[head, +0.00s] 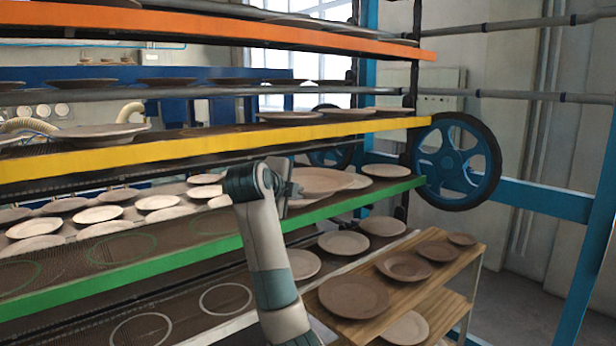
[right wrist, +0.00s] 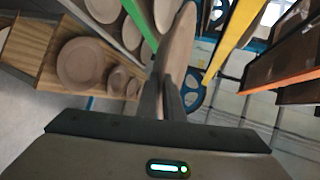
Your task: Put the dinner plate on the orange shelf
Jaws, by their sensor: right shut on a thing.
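My right gripper (head: 294,190) is shut on the rim of a brown plate (head: 323,180), which I take to be the dinner plate. It holds the plate roughly level at the height between the yellow and green shelf edges. In the right wrist view the plate (right wrist: 180,45) shows nearly edge-on between the fingers (right wrist: 168,100). The orange shelf (head: 250,33) is near the top of the rack, above the yellow shelf; several plates lie along it. Its orange edge (right wrist: 285,77) also shows at the right of the right wrist view. My left gripper is out of view.
The yellow shelf (head: 220,148) lies above the held plate, the green shelf (head: 200,255) beneath. Both carry plates. A wooden cart (head: 430,272) with several plates stands at the lower right. A blue wheel (head: 457,162) is at the rack's right end.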

